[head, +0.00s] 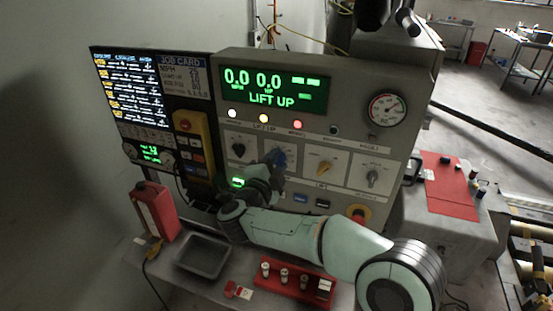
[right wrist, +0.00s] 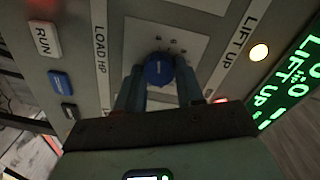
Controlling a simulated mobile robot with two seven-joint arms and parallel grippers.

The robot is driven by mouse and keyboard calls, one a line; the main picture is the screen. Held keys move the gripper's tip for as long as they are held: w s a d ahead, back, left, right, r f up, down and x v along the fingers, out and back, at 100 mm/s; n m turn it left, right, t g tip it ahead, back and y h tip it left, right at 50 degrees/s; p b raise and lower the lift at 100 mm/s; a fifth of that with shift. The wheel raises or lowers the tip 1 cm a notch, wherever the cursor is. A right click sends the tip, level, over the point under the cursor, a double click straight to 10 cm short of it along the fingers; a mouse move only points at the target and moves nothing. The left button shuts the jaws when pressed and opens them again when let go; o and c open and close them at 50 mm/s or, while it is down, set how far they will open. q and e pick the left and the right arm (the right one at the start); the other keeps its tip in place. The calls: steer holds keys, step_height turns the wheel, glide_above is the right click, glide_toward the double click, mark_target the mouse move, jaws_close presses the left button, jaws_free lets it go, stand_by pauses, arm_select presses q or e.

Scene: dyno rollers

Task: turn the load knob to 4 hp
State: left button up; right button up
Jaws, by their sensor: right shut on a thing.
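The blue load knob (head: 279,157) is the second knob from the left on the grey console. In the right wrist view the blue knob (right wrist: 158,68) sits between my two fingers, beside the printed words LOAD HP. My right gripper (right wrist: 158,80) is shut on it. In the head view my right gripper (head: 271,168) reaches the knob from below and partly hides it. Small scale marks show around the knob, but they are too blurred to read, and I cannot tell where it points. The green display (head: 270,90) reads 0.0, 0.0 and LIFT UP. My left gripper is not in view.
A dial gauge (head: 386,109) is above right. A grey tray (head: 203,255) and a red rack (head: 296,283) lie below on the bench.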

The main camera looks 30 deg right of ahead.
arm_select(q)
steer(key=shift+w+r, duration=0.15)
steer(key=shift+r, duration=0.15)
arm_select(e)
steer(key=shift+n, duration=0.5)
steer(key=o, duration=1)
steer(key=shift+o, duration=0.2)
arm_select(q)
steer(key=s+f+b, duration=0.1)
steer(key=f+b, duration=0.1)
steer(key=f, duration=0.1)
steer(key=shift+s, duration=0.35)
arm_select(e)
steer(key=v, duration=1.3)
steer(key=shift+s+a, duration=0.15)
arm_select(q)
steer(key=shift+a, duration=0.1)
arm_select(e)
steer(key=shift+f, duration=0.15)
